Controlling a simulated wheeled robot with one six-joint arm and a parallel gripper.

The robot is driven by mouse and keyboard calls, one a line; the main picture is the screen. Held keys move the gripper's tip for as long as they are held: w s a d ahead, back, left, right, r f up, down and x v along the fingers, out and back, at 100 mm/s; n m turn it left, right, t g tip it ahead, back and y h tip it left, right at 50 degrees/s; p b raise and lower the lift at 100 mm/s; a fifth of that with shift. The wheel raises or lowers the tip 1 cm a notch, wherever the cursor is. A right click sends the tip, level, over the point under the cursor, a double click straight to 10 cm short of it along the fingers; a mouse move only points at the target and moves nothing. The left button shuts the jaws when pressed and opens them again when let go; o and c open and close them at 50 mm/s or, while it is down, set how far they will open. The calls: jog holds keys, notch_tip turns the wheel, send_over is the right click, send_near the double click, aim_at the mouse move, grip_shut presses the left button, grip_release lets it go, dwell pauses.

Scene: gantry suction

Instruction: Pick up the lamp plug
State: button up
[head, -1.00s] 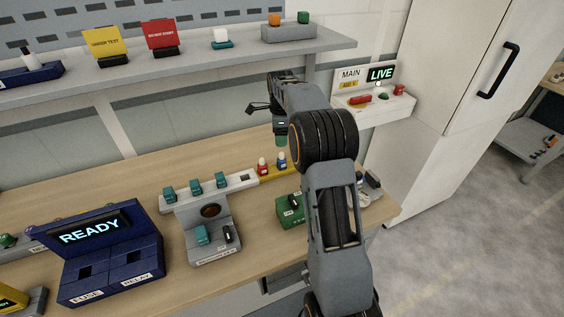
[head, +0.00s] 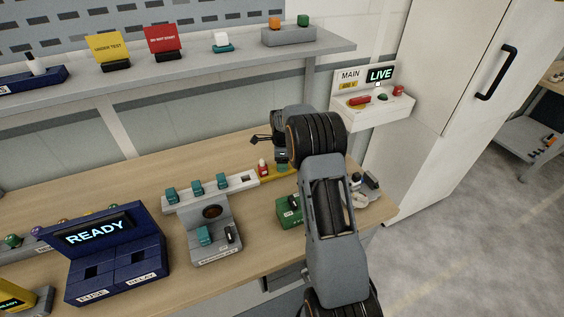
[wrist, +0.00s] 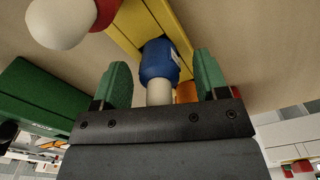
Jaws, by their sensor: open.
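A blue plug with a pale end (wrist: 158,62) stands at a yellow holder (wrist: 135,22). My open gripper (wrist: 162,76) has one green finger on each side of it, with a gap on both sides. A red plug with a white end (wrist: 102,12) is at the same holder, at upper left in the wrist view. In the head view the red plug (head: 263,168) shows beside my gripper (head: 283,167), on the yellow holder (head: 269,178). The blue plug is hidden there behind my gripper. No label shows which plug is the lamp plug.
A green box (head: 289,212) stands just in front of the holder. A white rail (head: 211,196) with several teal pieces is to its left. A blue READY station (head: 115,262) is at the left. The shelf (head: 190,65) runs above the bench's back.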

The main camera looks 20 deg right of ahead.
jog(key=shift+f, duration=0.2)
jog(key=c, duration=1)
jog(key=shift+r, duration=0.2)
